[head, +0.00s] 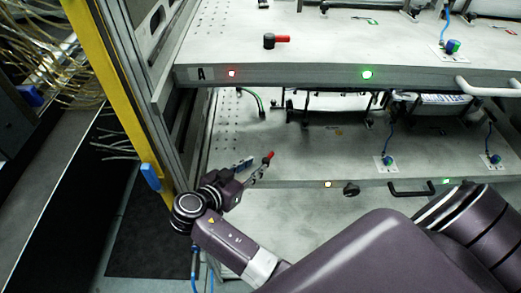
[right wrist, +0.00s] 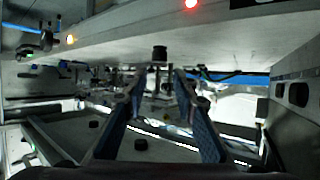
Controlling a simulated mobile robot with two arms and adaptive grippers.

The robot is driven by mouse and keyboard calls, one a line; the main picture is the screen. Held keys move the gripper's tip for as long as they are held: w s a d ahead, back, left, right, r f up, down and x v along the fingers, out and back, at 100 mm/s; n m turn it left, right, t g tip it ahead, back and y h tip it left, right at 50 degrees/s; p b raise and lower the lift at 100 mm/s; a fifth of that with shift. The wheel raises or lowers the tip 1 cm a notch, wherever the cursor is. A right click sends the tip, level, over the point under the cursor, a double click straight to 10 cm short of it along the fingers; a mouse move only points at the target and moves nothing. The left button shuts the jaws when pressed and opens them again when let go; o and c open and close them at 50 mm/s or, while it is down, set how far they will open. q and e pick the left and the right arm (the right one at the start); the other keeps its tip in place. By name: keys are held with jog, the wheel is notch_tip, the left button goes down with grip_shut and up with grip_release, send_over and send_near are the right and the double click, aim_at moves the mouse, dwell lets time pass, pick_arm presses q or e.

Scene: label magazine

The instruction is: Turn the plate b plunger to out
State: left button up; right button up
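The lower plate (head: 300,172) lies under the plate marked A; I read no letter on it. A small red handle (head: 268,156), apparently the plate b plunger's, shows at its left part; its body is mostly hidden by my gripper. My right gripper (head: 262,168) is at this handle, its fingers pointing up and right. In the right wrist view the fingers (right wrist: 160,85) stand apart with a gap between them. A black cylindrical knob (right wrist: 160,52) shows just beyond the tips, in line with the gap. Contact cannot be told. My left gripper is not in view.
The upper plate (head: 330,50) carries a black plunger with a red handle (head: 275,40) and overhangs the lower one. A black knob (head: 351,189) and a black pull handle (head: 411,189) sit on the lower front edge. A yellow post (head: 110,80) stands left.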

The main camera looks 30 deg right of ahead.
aim_at(270, 155)
jog(key=shift+w+d+f, duration=0.1)
jog(key=shift+w+d, duration=0.3)
jog(key=shift+d, duration=0.2)
jog(key=p+x, duration=0.1)
jog(key=x, duration=0.4)
jog(key=shift+d+f+p, duration=0.1)
jog(key=shift+d+p, duration=0.25)
jog(key=shift+d, duration=0.05)
jog(key=shift+d+f, duration=0.1)
jog(key=shift+d, duration=0.1)
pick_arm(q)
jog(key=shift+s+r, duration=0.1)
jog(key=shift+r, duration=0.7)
pick_arm(e)
grip_shut()
